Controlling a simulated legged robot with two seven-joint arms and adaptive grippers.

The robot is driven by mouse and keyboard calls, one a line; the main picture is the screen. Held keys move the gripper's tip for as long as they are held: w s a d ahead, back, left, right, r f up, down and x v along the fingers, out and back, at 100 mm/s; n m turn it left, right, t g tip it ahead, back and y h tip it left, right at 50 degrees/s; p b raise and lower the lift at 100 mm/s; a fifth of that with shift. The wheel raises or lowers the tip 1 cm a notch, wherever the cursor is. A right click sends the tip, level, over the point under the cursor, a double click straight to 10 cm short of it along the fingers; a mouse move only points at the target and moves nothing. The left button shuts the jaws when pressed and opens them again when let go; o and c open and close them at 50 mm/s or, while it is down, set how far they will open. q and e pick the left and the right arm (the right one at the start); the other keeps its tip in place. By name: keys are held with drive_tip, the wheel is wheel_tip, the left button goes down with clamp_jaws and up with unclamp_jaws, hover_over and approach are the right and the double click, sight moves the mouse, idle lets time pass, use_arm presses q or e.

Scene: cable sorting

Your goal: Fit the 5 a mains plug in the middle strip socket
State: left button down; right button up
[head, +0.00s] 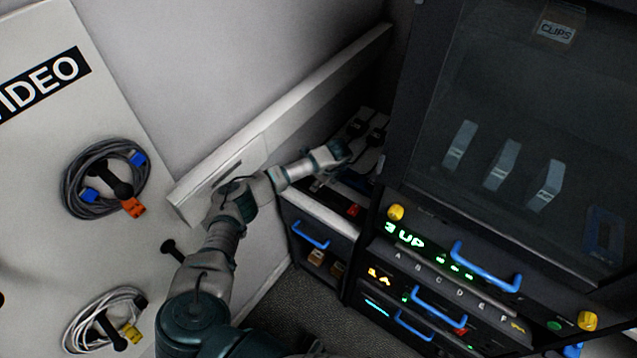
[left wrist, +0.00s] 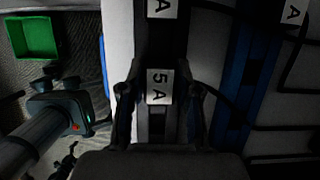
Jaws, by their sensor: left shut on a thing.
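In the left wrist view, a dark plug-like piece with a white "5 A" label (left wrist: 160,87) lies between the two fingers of my left gripper (left wrist: 160,112). The gripper is shut on this piece. In the head view my left gripper (head: 347,154) reaches over the shelf right of the white wall. Dark strips with black plugs (head: 376,133) lie just beyond it. The piece's pins, and whether they sit in a socket, are hidden. I cannot tell which strip socket is the middle one.
A blue strip (left wrist: 245,70) and dark cables lie right of the fingers. A green tray (left wrist: 35,37) stands at upper left. The dark rack (head: 450,240) with blue handles stands right of my arm. Coiled cables (head: 105,180) hang on the left panel.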

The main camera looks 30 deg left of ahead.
use_arm(q)
drive_tip(key=shift+f, duration=0.3)
drive_tip(key=c, duration=0.7)
unclamp_jaws()
drive_tip(key=o, duration=0.5)
drive_tip(key=shift+c, duration=0.2)
drive_tip(key=shift+r, duration=0.1)
drive_tip(key=shift+r+p, duration=2.5)
drive_tip(key=shift+r, duration=0.95)
